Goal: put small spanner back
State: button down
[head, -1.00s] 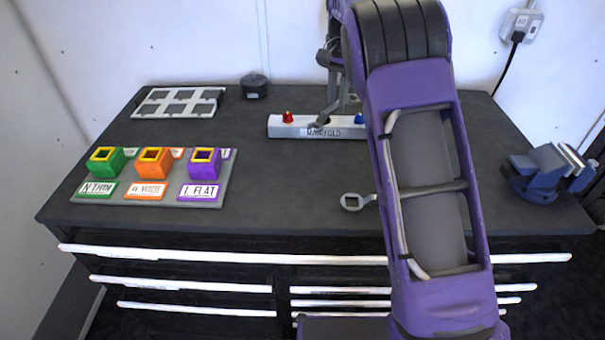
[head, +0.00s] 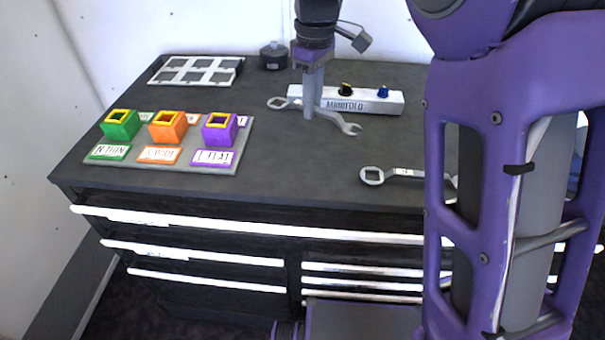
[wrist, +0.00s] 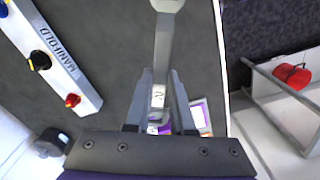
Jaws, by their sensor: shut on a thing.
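My gripper (head: 309,112) is shut on a grey spanner (head: 340,124) in front of the manifold. This spanner has a ring end at the left and an open end at the right. In the wrist view the held spanner (wrist: 162,45) runs up between the fingers (wrist: 159,100), with a pale label near them. A second, larger-looking spanner (head: 403,173) lies on the bench nearer the front, its right end partly hidden by my arm. I take the held one to be the small spanner. I cannot tell its exact height over the bench.
The manifold (head: 362,101) with coloured knobs stands close behind the gripper. A board (head: 228,168) with green, orange and purple sockets is at the left. A grey slotted rack (head: 197,70) and a dark round pot (head: 273,56) are at the back.

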aim_at(303, 171)
jog(key=s+f+n, duration=0.1)
jog(key=f, duration=0.2)
jog(key=s+a+f+n+b, duration=0.1)
jog(key=s+f+n, duration=0.1)
jog(key=f, duration=0.2)
jog(key=s+f+n+b, duration=0.1)
jog(key=f+n, duration=0.1)
jog(key=f, duration=0.1)
jog(key=shift+s+a+f, duration=0.15)
jog(key=shift+a+f, duration=0.1)
jog(key=shift+f, duration=0.1)
jog(key=shift+f+b, duration=0.15)
jog(key=shift+b, duration=0.2)
jog(key=c, duration=0.8)
grip_release()
jog(key=shift+o, duration=0.2)
notch_tip(303, 171, up, 12)
jog(key=p, duration=0.2)
jog(key=shift+r, duration=0.2)
